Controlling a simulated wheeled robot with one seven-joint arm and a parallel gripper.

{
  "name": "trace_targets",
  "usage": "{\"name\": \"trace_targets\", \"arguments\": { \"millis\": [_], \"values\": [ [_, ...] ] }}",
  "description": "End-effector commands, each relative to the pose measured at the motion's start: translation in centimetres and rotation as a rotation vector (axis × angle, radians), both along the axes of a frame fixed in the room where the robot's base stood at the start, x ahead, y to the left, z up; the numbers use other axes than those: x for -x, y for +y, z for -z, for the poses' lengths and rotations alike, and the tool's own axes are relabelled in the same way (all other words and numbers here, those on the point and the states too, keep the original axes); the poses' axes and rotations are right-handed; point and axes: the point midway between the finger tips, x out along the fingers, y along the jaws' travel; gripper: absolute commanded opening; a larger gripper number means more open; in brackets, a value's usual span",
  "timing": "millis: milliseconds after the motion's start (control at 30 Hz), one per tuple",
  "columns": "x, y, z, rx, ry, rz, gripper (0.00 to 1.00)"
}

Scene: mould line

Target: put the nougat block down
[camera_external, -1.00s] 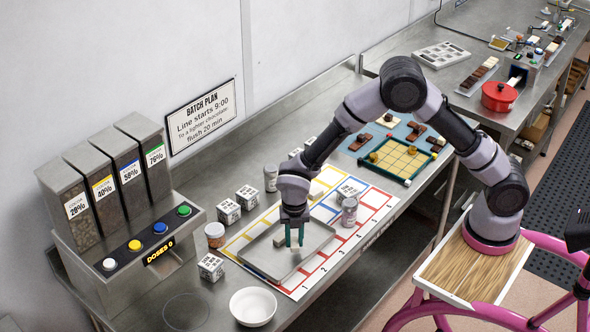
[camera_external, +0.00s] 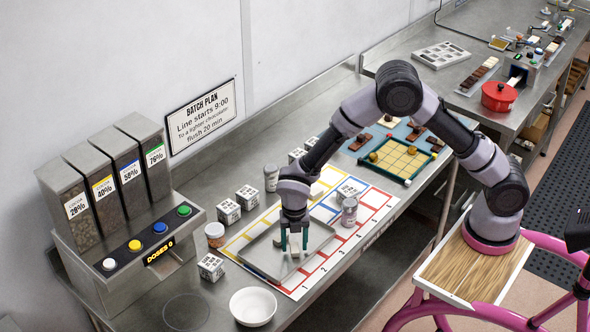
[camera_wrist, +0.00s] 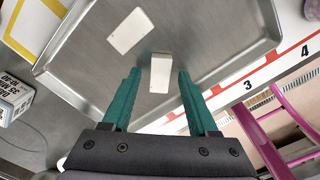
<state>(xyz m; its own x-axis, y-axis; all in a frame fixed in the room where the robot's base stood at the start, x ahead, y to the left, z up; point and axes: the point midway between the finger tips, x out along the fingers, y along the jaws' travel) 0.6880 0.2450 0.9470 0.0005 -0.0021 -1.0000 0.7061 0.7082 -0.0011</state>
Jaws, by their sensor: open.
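A white nougat block (camera_wrist: 160,73) stands on the grey metal tray (camera_wrist: 225,40), between and just beyond my fingertips in the wrist view. A second pale block (camera_wrist: 130,31) lies flat on the tray beside it, to the left and farther off. My gripper (camera_wrist: 156,78) is open, with its green fingers apart on either side of the nearer block and a gap showing at each side. In the external view my gripper (camera_external: 293,252) reaches down into the tray (camera_external: 320,233), and it mostly hides the blocks.
The tray sits on a mat with coloured outlines and numbers (camera_external: 372,212). The right part of the tray is bare.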

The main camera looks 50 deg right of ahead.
Motion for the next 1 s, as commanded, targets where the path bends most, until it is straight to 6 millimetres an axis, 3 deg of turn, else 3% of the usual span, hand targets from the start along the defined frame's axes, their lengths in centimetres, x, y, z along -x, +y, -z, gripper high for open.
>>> {"name": "trace_targets", "arguments": {
  "millis": [500, 867, 1000],
  "values": [
    [-0.1, 0.1, -9.9, -0.004, -0.004, 0.001, 0.6],
    [0.0, 0.0, -11.9, -0.001, -0.001, 0.005, 0.6],
    [-0.2, -1.7, -14.3, -0.02, -0.023, 0.112, 0.6]
  ]
}}
